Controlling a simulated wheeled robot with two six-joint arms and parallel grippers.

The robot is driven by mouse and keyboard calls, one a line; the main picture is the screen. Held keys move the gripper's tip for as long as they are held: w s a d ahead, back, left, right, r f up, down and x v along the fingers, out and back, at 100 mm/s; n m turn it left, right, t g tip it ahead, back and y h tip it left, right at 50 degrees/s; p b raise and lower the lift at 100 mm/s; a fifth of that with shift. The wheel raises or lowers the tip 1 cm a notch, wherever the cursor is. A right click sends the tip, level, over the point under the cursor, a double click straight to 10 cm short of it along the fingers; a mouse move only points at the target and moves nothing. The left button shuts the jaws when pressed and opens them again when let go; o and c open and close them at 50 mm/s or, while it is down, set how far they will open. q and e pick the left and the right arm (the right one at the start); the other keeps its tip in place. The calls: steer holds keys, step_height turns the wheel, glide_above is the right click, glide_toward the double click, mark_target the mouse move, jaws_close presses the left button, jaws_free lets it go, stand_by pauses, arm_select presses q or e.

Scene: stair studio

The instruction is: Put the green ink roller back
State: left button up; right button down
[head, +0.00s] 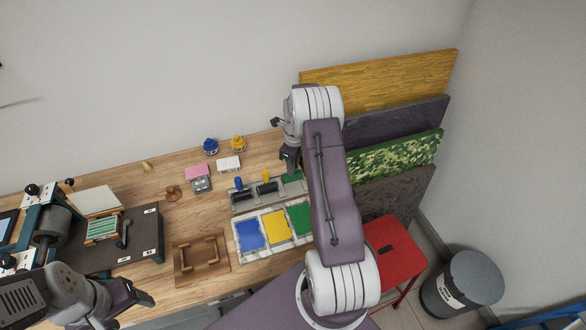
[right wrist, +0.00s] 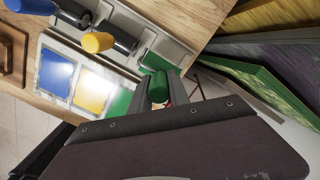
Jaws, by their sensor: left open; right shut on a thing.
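My right gripper (head: 288,160) is over the right end of the grey roller rack (head: 243,206). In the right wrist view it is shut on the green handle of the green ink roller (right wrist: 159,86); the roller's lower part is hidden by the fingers. A green patch (right wrist: 153,63) shows at the rack's right end, beside the handle. The roller with a blue handle (head: 239,183) and the one with a yellow handle (head: 266,176) sit in the rack. My left gripper (head: 137,300) is open and empty, low at the left near the bench's front edge.
An ink tray with blue (head: 249,234), yellow and green (head: 299,218) wells lies in front of the rack. A wooden frame (head: 201,262) and a press (head: 48,232) are to the left. Several upright boards (head: 390,120) stand close on the right, near a red stool (head: 393,255).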

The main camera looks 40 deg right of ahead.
step_height(320, 180, down, 2)
steer(key=shift+w+f, duration=0.1)
steer(key=shift+f, duration=0.45)
steer(key=c, duration=1.2)
jaws_free()
steer(key=shift+c, duration=0.2)
steer(key=shift+r, duration=0.15)
